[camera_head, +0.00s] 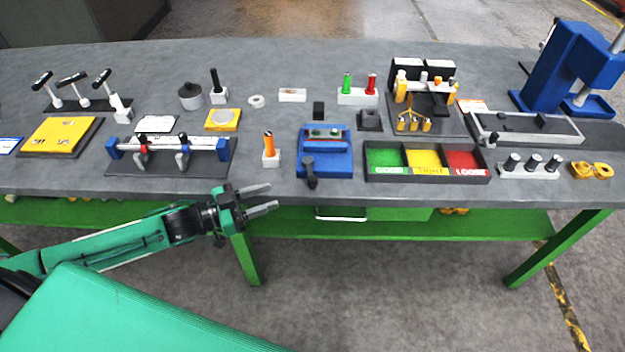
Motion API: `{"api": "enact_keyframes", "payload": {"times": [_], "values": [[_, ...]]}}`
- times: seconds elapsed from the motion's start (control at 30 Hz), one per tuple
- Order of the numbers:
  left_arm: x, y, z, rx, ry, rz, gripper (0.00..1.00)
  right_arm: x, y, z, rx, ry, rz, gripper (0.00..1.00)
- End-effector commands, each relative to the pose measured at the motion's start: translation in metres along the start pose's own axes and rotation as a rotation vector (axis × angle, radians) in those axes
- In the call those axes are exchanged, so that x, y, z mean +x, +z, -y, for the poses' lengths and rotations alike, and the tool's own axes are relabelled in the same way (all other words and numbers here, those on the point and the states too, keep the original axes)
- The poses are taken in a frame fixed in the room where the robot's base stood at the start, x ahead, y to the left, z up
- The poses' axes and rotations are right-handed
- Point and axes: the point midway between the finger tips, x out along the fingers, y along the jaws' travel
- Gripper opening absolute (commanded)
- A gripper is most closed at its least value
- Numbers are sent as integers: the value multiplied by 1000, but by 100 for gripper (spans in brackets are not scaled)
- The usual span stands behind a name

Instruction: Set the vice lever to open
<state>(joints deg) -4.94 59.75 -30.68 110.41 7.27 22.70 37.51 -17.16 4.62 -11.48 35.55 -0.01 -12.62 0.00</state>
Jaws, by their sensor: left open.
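A blue vice (338,168) stands near the front edge of the bench, with small green and red parts at its top. Its black lever (310,172) is on the vice's front left side and points toward the front edge. I cannot tell from this view which setting the lever is in. My left gripper (270,202) is open and empty. It shows in front of the bench edge, to the left of and lower in the picture than the lever, apart from it. My right gripper is not in view.
An orange-handled tool in a white block (270,158) stands left of the vice. A sorting tray (428,178) with green, yellow and red compartments sits close on its right. A blue-ended fixture (170,155) lies further left. The grey bench (260,185) has a narrow clear front strip.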

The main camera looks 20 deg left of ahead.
Motion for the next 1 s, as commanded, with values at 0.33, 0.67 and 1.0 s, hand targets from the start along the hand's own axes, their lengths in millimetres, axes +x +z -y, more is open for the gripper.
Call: {"api": "enact_keyframes", "payload": {"times": [0.33, 0.67, 1.0], "values": [[50, -4, 0, 1, 0, -3, 40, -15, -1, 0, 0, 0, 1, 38], [103, -4, 0, 1, 0, -2, 40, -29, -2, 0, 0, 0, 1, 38], [125, 0, 0, 0, -1, 1, 40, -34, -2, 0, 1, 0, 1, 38]]}}
